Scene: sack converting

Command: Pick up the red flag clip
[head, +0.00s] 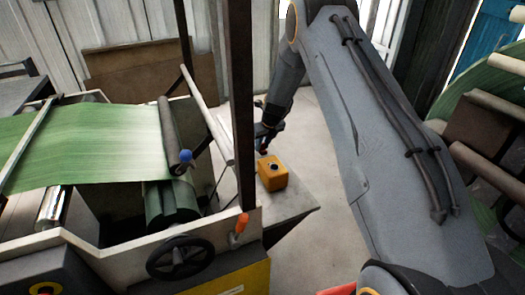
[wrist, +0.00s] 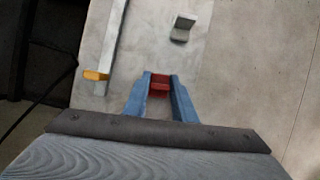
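The red flag clip (wrist: 160,84) shows in the wrist view between the two blue fingertips of my gripper (wrist: 160,79). It fills the gap, and a finger meets it on each side, so my gripper looks shut on it. I cannot tell whether the clip is clear of the surface below. In the head view my gripper (head: 264,144) is low over the pale table, just behind the yellow box; the clip is too small there to make out clearly.
A yellow box (head: 272,174) stands on the pale table (head: 285,208). A small grey clip-like piece (wrist: 183,27) lies ahead of the fingers. The machine with green sheet (head: 85,145), a dark post (head: 238,100) and a black handwheel (head: 180,257) are left. Open floor lies right of the table.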

